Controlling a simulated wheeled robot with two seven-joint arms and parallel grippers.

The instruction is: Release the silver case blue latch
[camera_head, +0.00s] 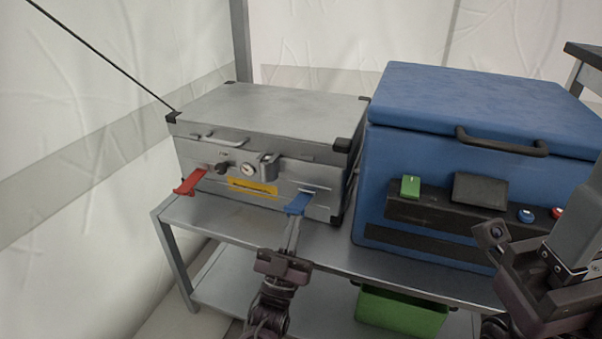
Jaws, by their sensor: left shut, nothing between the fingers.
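The silver case (262,110) stands on the left of a grey metal table, its lid closed. Its blue latch (299,203) is at the lower right of the front face and sticks out towards me. A red latch (190,181) sticks out at the front left. My left gripper (293,222) is shut and empty, its fingertips just below the blue latch in the picture; I cannot tell whether they touch it. My right gripper's wrist (540,265) shows at the right edge; its fingers cannot be made out.
A large blue box (440,155) with a black handle and a control panel stands close right of the case. The table (240,228) has a narrow clear strip in front. A green bin (400,312) sits below on the lower shelf. A tent wall (80,150) is at left.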

